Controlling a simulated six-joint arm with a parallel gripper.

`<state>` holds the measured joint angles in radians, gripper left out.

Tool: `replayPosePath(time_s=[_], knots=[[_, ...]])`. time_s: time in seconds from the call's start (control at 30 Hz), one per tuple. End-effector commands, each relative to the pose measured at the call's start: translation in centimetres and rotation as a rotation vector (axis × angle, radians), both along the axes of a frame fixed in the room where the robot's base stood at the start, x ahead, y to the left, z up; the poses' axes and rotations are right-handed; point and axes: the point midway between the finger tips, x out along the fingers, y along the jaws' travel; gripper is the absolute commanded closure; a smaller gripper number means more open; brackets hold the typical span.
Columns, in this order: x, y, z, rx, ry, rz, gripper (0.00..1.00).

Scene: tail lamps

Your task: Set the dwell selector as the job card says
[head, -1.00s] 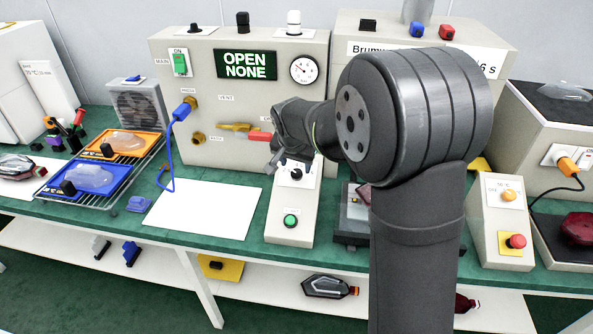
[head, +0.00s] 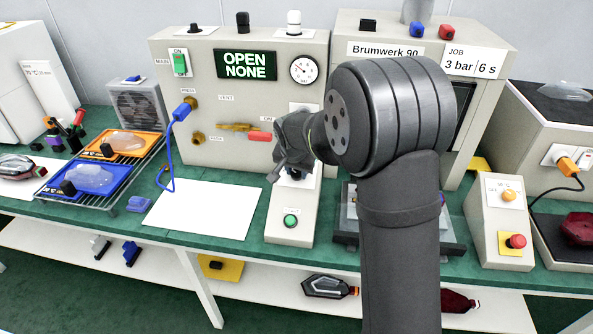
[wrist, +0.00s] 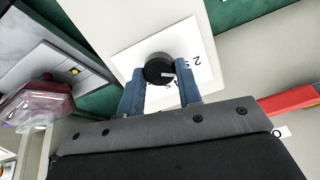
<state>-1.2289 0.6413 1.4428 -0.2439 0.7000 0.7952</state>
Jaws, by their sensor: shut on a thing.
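The dwell selector is a round black knob (wrist: 158,66) with a white pointer mark, on a white label plate (wrist: 125,48). An upside-down "2 s" shows beside it; the other marks are largely covered. My gripper (wrist: 161,88) is shut on the knob, with one blue-grey finger on each side. In the head view my gripper (head: 284,176) is over the top of the sloped selector box (head: 280,228) and hides most of the knob. The job card (head: 474,62) reads "JOB 3 bar / 6 s", next to "Brumwerk 90".
A green button (head: 291,221) sits lower on the selector box. The panel behind has a red-handled lever (head: 260,136), a gauge (head: 304,69) and a display (head: 246,65) reading "OPEN NONE". A blank white sheet (head: 203,209) lies left. A clamp fixture (head: 349,238) stands close right.

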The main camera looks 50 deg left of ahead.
Motion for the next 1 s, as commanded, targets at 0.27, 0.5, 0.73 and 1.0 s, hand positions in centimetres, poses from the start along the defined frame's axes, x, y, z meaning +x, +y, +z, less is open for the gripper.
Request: replayPosePath(time_s=[0.27, 0.5, 0.73, 1.0], knots=[[-0.01, -0.01, 0.02, 0.014, 0.014, -0.038, 0.91], [0.03, -0.04, 0.02, 0.058, 0.059, -0.165, 0.91], [0.05, -0.14, -0.03, 0.124, 0.125, -0.351, 0.91], [0.04, -0.22, -0.07, 0.205, 0.208, -0.581, 0.91]])
